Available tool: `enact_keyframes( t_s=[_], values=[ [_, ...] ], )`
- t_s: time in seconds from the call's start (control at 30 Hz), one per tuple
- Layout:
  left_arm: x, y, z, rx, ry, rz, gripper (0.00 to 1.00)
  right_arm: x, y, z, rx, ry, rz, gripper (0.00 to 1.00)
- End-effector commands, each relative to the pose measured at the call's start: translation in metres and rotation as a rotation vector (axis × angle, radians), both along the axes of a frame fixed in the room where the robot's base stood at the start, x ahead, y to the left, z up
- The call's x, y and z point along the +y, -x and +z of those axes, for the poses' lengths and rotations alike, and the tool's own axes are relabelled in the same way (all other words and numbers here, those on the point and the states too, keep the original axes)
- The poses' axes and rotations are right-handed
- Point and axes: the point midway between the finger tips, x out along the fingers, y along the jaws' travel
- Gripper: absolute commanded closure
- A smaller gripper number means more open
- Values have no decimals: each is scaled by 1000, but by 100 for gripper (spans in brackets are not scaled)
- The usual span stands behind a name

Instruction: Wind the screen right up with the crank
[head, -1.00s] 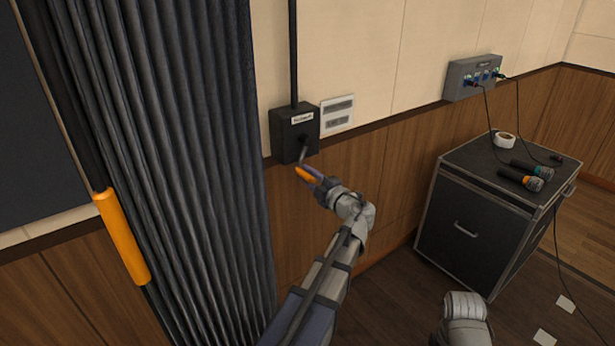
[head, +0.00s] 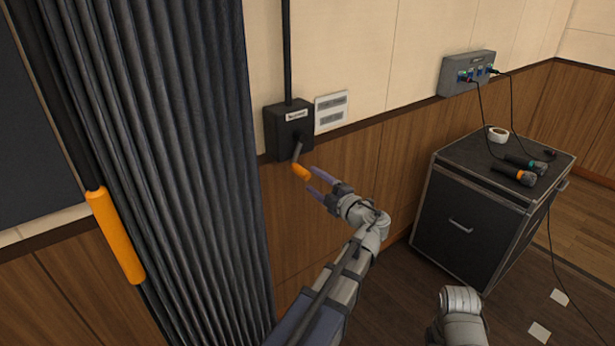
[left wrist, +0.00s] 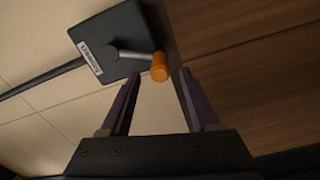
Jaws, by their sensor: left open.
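The crank is a grey arm on a black wall box (head: 290,125), with an orange handle (head: 301,172) at its end, pointing downward. The box has a white label and a black rod running up from it. My left gripper (head: 313,181) is open, just right of the orange handle and apart from it. In the left wrist view the orange handle (left wrist: 160,66) lies beyond the open fingertips (left wrist: 160,75), with nothing between the fingers. The black box (left wrist: 120,40) shows behind it. The screen cannot be made out with certainty. My right gripper is not in view.
A black case (head: 470,215) at right bears microphones (head: 513,174) and tape (head: 498,134). A socket box (head: 467,73) is on the wall.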

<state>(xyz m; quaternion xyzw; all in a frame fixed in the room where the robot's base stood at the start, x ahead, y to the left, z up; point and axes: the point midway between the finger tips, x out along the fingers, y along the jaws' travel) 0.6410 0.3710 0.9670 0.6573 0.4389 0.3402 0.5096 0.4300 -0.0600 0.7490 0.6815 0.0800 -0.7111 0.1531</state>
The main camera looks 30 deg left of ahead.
Motion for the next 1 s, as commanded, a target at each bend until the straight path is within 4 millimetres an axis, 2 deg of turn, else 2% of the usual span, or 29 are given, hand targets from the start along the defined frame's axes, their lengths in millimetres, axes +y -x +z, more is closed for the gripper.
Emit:
enact_keyframes(
  t_s=[0.2, 0.47, 0.67, 0.83, 0.87, 1.0],
  values=[
    [-15, 6, 0, 0, 0, -1, 38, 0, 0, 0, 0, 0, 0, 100],
    [-16, 6, 0, 0, 0, 0, 38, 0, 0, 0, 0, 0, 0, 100],
    [-12, 13, -7, 81, 37, 16, 59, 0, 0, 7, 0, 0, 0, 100],
    [-7, 30, -32, 327, 153, 27, 78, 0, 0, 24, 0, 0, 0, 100],
    [6, 33, -27, 333, 201, 47, 81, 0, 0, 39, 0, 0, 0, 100],
    [42, 54, -33, 390, 428, 95, 97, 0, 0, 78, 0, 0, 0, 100]
  ],
)
